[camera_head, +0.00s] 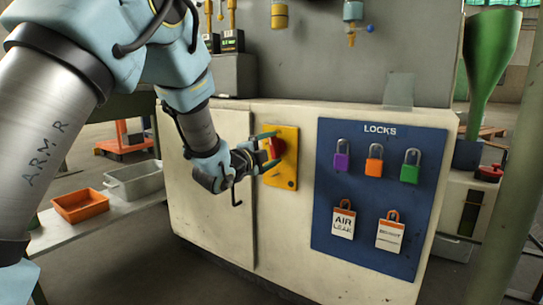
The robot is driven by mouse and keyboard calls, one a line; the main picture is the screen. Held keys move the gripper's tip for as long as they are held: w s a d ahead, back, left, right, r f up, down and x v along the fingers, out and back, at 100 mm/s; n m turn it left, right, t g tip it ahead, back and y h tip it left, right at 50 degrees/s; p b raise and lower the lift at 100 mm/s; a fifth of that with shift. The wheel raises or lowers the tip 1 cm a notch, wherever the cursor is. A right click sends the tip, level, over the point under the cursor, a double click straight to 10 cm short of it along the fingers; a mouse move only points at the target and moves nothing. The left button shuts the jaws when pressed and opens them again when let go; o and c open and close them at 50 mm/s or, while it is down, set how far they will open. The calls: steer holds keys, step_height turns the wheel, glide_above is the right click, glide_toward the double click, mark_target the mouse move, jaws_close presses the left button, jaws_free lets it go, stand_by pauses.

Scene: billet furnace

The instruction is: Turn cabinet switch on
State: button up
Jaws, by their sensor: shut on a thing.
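A blue board (376,195) labelled LOCKS hangs right of the switch, with purple, orange and green padlocks and two tags. An orange bin (80,206) and a grey bin (135,181) sit on a low bench at left. A green post (508,170) stands at the right.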

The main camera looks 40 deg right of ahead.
steer(key=shift+f+m+b, duration=0.15)
steer(key=shift+m+b, duration=0.5)
steer(key=shift+m, duration=0.55)
steer(key=o, duration=1.1)
steer(key=shift+o, duration=0.2)
steer(key=shift+a, duration=0.1)
steer(key=p+v, duration=0.2)
steer(key=v, duration=0.8)
steer(key=shift+s+a, duration=0.15)
steer(key=shift+a, duration=0.15)
